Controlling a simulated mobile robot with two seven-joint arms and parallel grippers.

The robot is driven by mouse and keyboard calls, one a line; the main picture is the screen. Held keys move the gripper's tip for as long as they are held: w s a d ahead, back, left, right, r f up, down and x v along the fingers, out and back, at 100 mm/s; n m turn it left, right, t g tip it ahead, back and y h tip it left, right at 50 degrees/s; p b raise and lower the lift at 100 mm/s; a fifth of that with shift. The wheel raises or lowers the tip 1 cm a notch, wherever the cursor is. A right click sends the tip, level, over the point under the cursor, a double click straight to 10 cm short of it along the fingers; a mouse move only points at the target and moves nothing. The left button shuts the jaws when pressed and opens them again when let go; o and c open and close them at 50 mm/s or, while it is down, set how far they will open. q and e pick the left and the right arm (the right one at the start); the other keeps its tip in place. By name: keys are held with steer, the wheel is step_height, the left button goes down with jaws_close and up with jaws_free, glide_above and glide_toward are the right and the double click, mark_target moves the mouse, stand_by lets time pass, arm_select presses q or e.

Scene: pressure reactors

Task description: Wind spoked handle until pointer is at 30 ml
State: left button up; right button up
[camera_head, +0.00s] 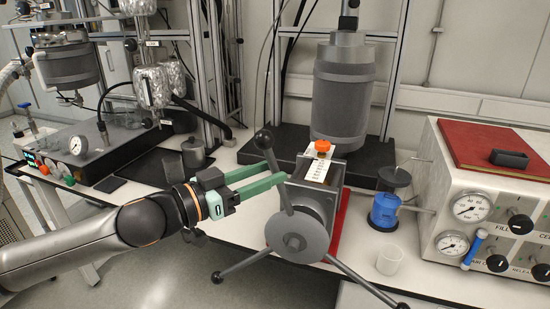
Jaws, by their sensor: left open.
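The spoked handle (290,242) is a grey hub with several dark rods ending in black knobs. It sits on the front of a grey metal pump box (323,203). One spoke points up and left to a knob (264,140), and others reach down left and down right. On top of the box is a white scale (318,169) with an orange-red pointer or knob (322,146) near its far end; its marks are too small to read. My left gripper (283,186) is open, its green fingers reaching right, near the upper spoke. My right gripper is not in view.
A large grey reactor vessel (343,95) stands behind the pump. To the right are a blue container (384,212), a clear cup (390,260) and a gauge panel (490,225).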

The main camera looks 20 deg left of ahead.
arm_select(q)
steer(key=shift+x, duration=1.35)
steer(key=shift+a, duration=0.1)
jaws_close()
stand_by(0.4)
